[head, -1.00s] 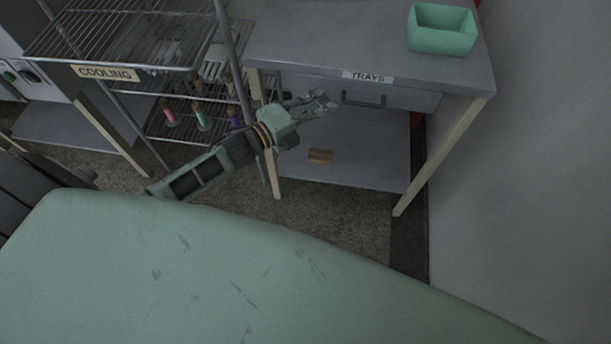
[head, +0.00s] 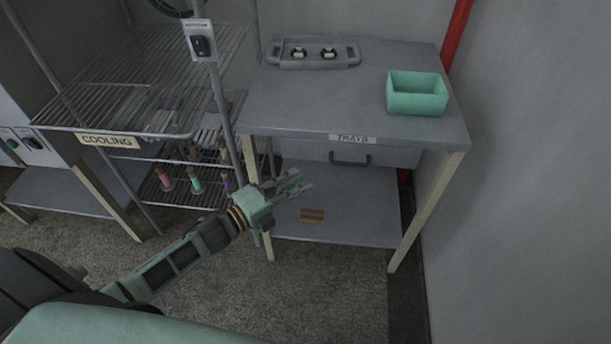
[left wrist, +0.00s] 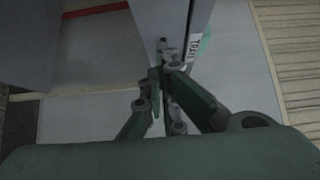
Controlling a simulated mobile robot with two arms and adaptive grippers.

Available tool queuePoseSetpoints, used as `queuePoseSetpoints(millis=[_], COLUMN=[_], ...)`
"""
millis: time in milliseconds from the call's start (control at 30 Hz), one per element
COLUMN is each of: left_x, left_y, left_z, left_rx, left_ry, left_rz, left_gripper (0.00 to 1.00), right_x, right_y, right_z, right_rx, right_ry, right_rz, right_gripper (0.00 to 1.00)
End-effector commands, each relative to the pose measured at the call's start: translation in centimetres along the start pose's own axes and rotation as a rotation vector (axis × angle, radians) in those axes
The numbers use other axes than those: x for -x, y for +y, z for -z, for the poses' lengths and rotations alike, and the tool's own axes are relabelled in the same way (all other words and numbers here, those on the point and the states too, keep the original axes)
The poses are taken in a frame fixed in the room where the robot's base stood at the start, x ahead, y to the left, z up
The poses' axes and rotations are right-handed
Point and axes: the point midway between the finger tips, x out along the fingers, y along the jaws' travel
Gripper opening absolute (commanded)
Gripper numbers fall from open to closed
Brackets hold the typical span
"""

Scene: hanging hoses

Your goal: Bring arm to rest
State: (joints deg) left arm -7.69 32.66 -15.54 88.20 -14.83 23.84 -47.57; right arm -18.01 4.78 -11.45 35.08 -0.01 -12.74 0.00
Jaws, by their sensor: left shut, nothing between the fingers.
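My left arm (head: 170,264) reaches in from the lower left of the head view. Its gripper (head: 296,184) is shut and empty, in front of the left front leg of the table labelled TRAYS (head: 300,110), below the drawer's level in the picture. In the left wrist view the gripper's fingers (left wrist: 163,68) are together with nothing between them, and part of the TRAYS label (left wrist: 195,46) shows beside them. My right gripper does not show in either view.
A drawer with a dark handle (head: 350,159) sits under the tabletop. On top are a green bin (head: 417,95) and a grey tray (head: 283,63). The wire COOLING rack (head: 100,100) stands left. Open floor (head: 320,285) lies in front.

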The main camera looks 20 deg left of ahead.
Motion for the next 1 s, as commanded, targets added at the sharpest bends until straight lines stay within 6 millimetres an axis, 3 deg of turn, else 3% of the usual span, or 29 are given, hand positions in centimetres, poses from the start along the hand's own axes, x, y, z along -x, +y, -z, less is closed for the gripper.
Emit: queuePoseSetpoints(millis=[233, 400, 700, 767, 867, 1000], left_x=[4.2, 5.8, 6.2, 6.6, 7.8, 11.5], left_y=[-0.1, 0.0, 0.8, 2.3, 7.1, 16.8], left_z=[0.1, 0.1, -0.1, -0.6, -1.8, -2.4], left_rx=[0.002, 0.001, 0.021, 0.062, 0.195, 0.463], left_ry=[0.001, 0.002, -0.013, -0.043, -0.138, -0.337], left_rz=[-0.002, 0.000, -0.013, -0.042, -0.127, -0.292], left_gripper=[0.00, 0.00, 0.00, 0.00, 0.00, 0.00], right_x=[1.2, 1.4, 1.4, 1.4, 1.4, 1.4], right_y=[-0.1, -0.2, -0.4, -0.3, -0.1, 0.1], right_z=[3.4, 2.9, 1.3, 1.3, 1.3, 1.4], right_rx=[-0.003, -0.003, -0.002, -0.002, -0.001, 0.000], right_ry=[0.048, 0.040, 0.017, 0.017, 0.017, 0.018], right_rz=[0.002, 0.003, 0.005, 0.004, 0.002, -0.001], right_gripper=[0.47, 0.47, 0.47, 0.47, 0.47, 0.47])
